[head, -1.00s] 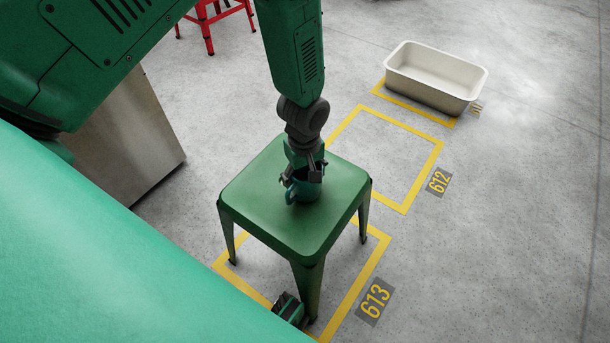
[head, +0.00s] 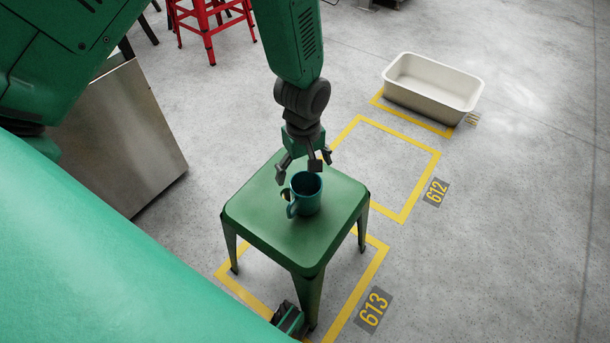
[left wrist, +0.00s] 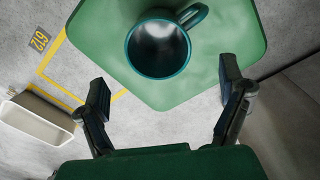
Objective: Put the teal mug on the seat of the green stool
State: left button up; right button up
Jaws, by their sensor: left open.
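The teal mug (head: 306,194) stands upright on the seat of the green stool (head: 262,222). Its handle points to the lower left in the head view. In the left wrist view the mug (left wrist: 158,48) shows its open, empty mouth, with the stool seat (left wrist: 190,85) beneath it. My left gripper (head: 298,171) is open, just behind and above the mug and apart from it. In the left wrist view its two fingers (left wrist: 165,97) are spread wide with nothing between them.
A cream tub (head: 430,92) lies on the floor at the back right. A red stool (head: 208,28) and a steel cabinet (head: 125,135) stand at the left. Yellow floor outlines marked 612 (head: 437,192) and 613 (head: 374,309) are at the right; the floor there is clear.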

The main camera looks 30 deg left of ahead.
pick_arm(q)
jog(key=s+f+m, duration=0.1)
jog(key=s+m, duration=0.1)
jog(key=s, duration=0.1)
jog(key=s+a+f+m, duration=0.1)
jog(key=s+f+m, duration=0.1)
jog(key=s, duration=0.2)
jog(key=s+a+f+m, duration=0.1)
jog(key=s+f, duration=0.1)
jog(key=s, duration=0.2)
jog(key=shift+s+m+p, duration=0.25)
jog(key=shift+m+p, duration=0.15)
jog(key=s+a+f+m, duration=0.1)
jog(key=s+f+m, duration=0.1)
jog(key=s+m, duration=0.4)
jog(key=s, duration=0.5)
jog(key=shift+s+a+m, duration=0.15)
jog(key=shift+a+m, duration=0.15)
notch_tip(320, 180, up, 7)
jog(key=p, duration=0.6)
jog(key=shift+p, duration=0.4)
